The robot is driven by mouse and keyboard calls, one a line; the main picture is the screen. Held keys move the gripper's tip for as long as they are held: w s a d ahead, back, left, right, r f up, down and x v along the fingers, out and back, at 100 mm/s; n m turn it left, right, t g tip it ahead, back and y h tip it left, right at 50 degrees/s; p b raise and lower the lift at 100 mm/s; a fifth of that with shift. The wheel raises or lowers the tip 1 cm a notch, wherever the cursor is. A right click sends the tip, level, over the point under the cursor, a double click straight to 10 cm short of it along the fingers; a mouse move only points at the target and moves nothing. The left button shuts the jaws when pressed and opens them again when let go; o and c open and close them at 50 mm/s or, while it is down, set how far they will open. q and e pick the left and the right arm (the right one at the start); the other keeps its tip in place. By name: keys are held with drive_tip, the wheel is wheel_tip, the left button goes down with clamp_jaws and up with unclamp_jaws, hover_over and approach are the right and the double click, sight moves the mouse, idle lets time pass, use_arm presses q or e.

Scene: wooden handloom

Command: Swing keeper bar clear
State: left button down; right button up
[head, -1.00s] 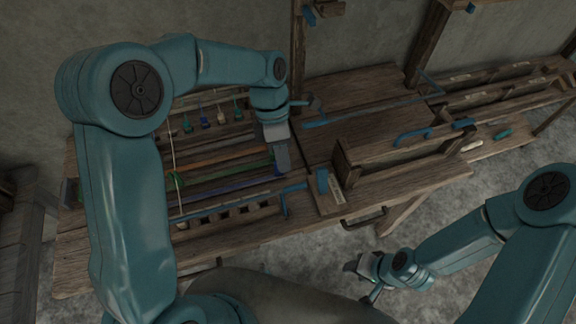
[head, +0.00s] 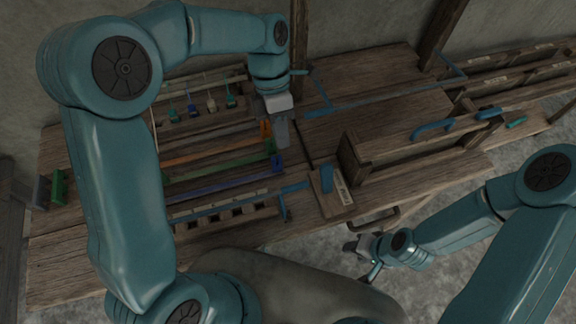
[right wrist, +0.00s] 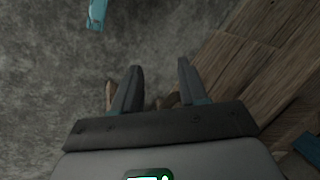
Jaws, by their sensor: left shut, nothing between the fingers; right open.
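I cannot tell for sure which part is the keeper bar. One blue bar (head: 294,187) with an upright end piece lies along the slotted front rail of the loom. Another long thin blue bar (head: 380,101) crosses the planks at the back right. My left gripper (head: 283,146) is shut and empty, pointing down by the right ends of the orange rod (head: 215,151) and green rod (head: 225,167); whether it touches them is unclear. My right gripper (head: 355,247) is open and empty off the front edge; its fingers also show in the right wrist view (right wrist: 160,67).
A wooden box (head: 395,148) with a blue handle (head: 430,130) stands right of the rods. A small block with a blue piece (head: 327,180) sits before it. Several coloured tabs hang behind the rods. Open floor lies below my right gripper.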

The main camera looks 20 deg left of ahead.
use_arm(q)
drive_tip(key=x, duration=1)
drive_tip(key=shift+d, duration=0.1)
idle(0.3)
